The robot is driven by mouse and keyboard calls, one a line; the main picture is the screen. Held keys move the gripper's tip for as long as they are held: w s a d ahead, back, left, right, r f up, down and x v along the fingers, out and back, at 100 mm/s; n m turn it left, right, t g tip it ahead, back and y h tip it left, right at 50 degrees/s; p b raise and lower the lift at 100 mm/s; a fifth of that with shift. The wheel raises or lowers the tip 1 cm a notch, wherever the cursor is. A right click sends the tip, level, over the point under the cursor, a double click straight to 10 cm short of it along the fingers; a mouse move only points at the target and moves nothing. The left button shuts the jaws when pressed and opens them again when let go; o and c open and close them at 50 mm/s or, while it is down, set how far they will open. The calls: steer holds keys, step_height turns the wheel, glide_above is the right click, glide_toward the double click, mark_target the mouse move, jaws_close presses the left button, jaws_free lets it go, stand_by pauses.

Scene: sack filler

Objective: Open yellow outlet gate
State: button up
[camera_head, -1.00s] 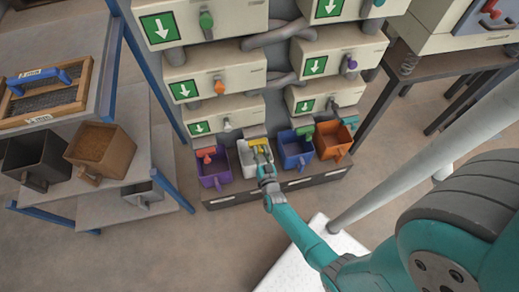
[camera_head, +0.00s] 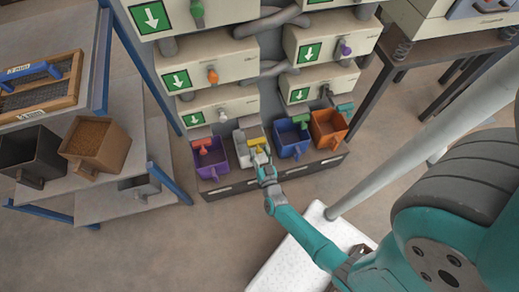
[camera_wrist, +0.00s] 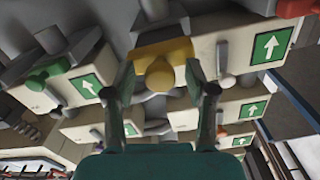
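The yellow outlet gate (camera_head: 257,144) sits low on the filler, over the pale bin (camera_head: 244,158). In the wrist view the gate (camera_wrist: 163,47) is a flat yellow plate with a rounded yellow knob (camera_wrist: 160,74). My gripper (camera_head: 261,157) is at the gate in the head view. In the wrist view my gripper (camera_wrist: 160,80) has its two fingers spread wide, one on each side of the knob, with gaps between. The fingertips lie close to the plate's edges; whether they touch it I cannot tell.
A red gate (camera_head: 202,145) over a purple bin (camera_head: 210,160) is to the left. A green gate (camera_head: 300,120) over a blue bin (camera_head: 291,139) and an orange bin (camera_head: 328,130) are to the right. A shelf (camera_head: 130,195) stands at the left.

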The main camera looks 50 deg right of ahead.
steer(key=v, duration=1.2)
stand_by(0.6)
steer(key=s+a+r+n+y, duration=0.3)
steer(key=s+r, duration=0.2)
steer(key=r, duration=0.5)
steer(key=s+a+r+n+y, duration=0.3)
steer(key=s+r, duration=0.3)
steer(key=r, duration=0.5)
steer(key=s+a+r+n+y, duration=0.3)
steer(key=s+a+r+y, duration=0.1)
steer(key=r, duration=0.7)
steer(key=shift+s+a+r, duration=0.2)
steer(key=shift+s+a, duration=0.4)
steer(key=shift+s, duration=0.35)
